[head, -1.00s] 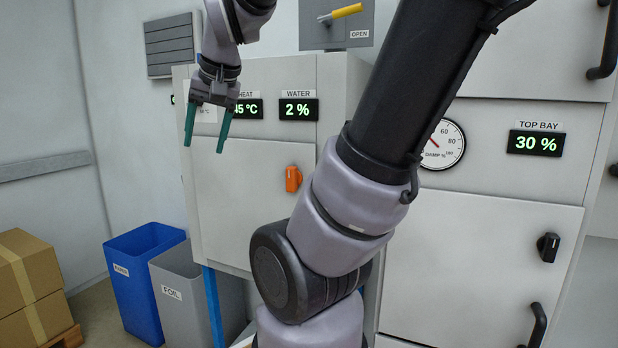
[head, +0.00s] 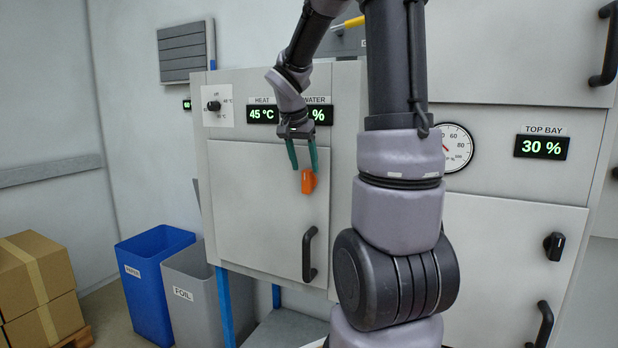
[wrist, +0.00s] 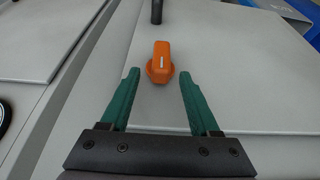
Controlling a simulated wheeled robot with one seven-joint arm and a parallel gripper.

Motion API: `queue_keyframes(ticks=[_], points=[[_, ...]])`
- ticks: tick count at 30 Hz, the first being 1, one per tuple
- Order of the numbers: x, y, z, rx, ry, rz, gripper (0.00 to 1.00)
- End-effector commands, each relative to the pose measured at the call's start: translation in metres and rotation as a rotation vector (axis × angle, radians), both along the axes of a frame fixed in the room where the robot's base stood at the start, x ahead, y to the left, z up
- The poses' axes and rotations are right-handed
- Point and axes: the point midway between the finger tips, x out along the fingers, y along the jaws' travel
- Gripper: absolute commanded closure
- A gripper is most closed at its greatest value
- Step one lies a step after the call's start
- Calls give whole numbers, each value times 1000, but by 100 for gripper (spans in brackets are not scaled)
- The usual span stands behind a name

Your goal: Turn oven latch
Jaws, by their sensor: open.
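The oven latch is an orange knob (head: 308,181) on the right side of the grey oven door (head: 250,220), below the heat and water displays. It also shows in the wrist view (wrist: 160,64), centred just beyond the fingertips, with a white mark on its raised grip. My gripper (head: 302,170) has two green fingers, spread open and pointing down in the head view. In the wrist view the fingers (wrist: 157,85) lie to either side of the latch's line, with nothing between them. In the head view the tips are close to the latch; I cannot tell the exact gap.
A black door handle (head: 309,254) is below the latch. A dial (head: 213,105) and the heat display (head: 262,114) are above the door. A blue bin (head: 150,270) and a grey foil bin (head: 190,300) stand at left. A second cabinet with a black latch (head: 554,246) is at right.

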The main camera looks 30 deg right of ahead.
Motion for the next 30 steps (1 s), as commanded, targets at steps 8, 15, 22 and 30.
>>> queue_keyframes(ticks=[8, 15, 22, 30], points=[[9, -12, -38, 0, 1, 0, 38], [11, -15, -44, 0, -1, 1, 38], [11, -15, -44, 1, -1, 0, 64], [11, -14, -44, -1, 1, 1, 100]])
